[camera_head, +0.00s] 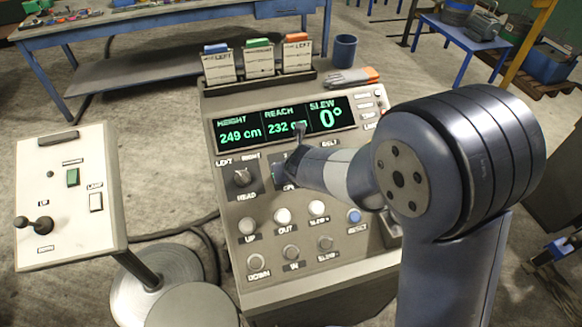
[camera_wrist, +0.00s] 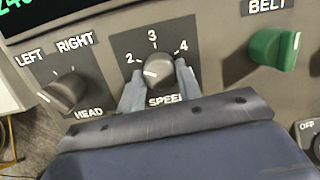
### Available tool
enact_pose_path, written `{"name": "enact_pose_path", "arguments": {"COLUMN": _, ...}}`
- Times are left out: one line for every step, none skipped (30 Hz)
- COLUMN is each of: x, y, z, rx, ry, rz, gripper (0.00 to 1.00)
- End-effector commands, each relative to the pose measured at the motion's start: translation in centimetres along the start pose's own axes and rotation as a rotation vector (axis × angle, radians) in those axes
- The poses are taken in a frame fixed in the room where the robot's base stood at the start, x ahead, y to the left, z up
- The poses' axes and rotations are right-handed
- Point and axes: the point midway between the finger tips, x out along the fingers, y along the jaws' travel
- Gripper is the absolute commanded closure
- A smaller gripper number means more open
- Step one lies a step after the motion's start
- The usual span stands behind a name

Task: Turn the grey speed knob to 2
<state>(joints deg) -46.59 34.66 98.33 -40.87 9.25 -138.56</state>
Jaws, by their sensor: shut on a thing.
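The grey speed knob (camera_wrist: 158,72) sits on a dark plate marked 2, 3 and 4 in the wrist view. Its short white mark points left and slightly up, toward the side of the 2; I cannot tell whether it lines up exactly. My gripper (camera_wrist: 160,86) is shut on the knob, one finger on its left and one on its right. Any mark below the 2 is hidden by the left finger. In the head view my gripper (camera_head: 292,166) is at the console's middle row and hides the knob.
The HEAD knob (camera_wrist: 66,92) is left of the speed knob, and the green BELT knob (camera_wrist: 273,48) is to the right. Several round buttons, including the blue RESET button (camera_head: 354,216), lie below on the console. The display (camera_head: 285,122) reads height 249 cm and slew 0°.

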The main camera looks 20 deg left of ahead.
Motion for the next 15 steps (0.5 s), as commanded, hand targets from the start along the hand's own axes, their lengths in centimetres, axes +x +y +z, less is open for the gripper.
{"name": "enact_pose_path", "arguments": {"x": 0.0, "y": 0.0, "z": -0.02, "rx": -0.001, "ry": 0.0, "rz": 0.0, "gripper": 0.9}}
{"name": "enact_pose_path", "arguments": {"x": 0.0, "y": 0.0, "z": -0.02, "rx": -0.001, "ry": 0.0, "rz": 0.0, "gripper": 0.9}}
{"name": "enact_pose_path", "arguments": {"x": 0.0, "y": 0.0, "z": -0.02, "rx": -0.001, "ry": 0.0, "rz": 0.0, "gripper": 0.9}}
{"name": "enact_pose_path", "arguments": {"x": 0.0, "y": 0.0, "z": -0.02, "rx": -0.001, "ry": 0.001, "rz": 0.0, "gripper": 0.9}}
{"name": "enact_pose_path", "arguments": {"x": 0.0, "y": 0.0, "z": -0.03, "rx": -0.001, "ry": 0.001, "rz": 0.0, "gripper": 0.9}}
{"name": "enact_pose_path", "arguments": {"x": 0.0, "y": 0.0, "z": -0.02, "rx": 0.0, "ry": 0.001, "rz": 0.0, "gripper": 0.9}}
{"name": "enact_pose_path", "arguments": {"x": 0.0, "y": 0.0, "z": -0.03, "rx": 0.0, "ry": 0.001, "rz": 0.0, "gripper": 0.9}}
{"name": "enact_pose_path", "arguments": {"x": 0.0, "y": 0.0, "z": -0.03, "rx": 0.0, "ry": 0.001, "rz": 0.0, "gripper": 0.9}}
{"name": "enact_pose_path", "arguments": {"x": 0.0, "y": 0.0, "z": -0.03, "rx": 0.0, "ry": 0.001, "rz": 0.0, "gripper": 0.66}}
{"name": "enact_pose_path", "arguments": {"x": 0.0, "y": 0.0, "z": -0.02, "rx": 0.0, "ry": 0.001, "rz": 0.0, "gripper": 0.64}}
{"name": "enact_pose_path", "arguments": {"x": 0.0, "y": 0.0, "z": -0.03, "rx": 0.0, "ry": 0.001, "rz": 0.0, "gripper": 0.61}}
{"name": "enact_pose_path", "arguments": {"x": 0.0, "y": 0.0, "z": -0.03, "rx": 0.0, "ry": 0.001, "rz": 0.0, "gripper": 0.58}}
{"name": "enact_pose_path", "arguments": {"x": 0.0, "y": 0.0, "z": -0.03, "rx": 0.0, "ry": 0.001, "rz": 0.0, "gripper": 0.55}}
{"name": "enact_pose_path", "arguments": {"x": 0.0, "y": 0.0, "z": -0.02, "rx": 0.0, "ry": 0.001, "rz": 0.0, "gripper": 0.53}}
{"name": "enact_pose_path", "arguments": {"x": 0.0, "y": 0.0, "z": -0.02, "rx": 0.0, "ry": 0.001, "rz": 0.0, "gripper": 0.5}}
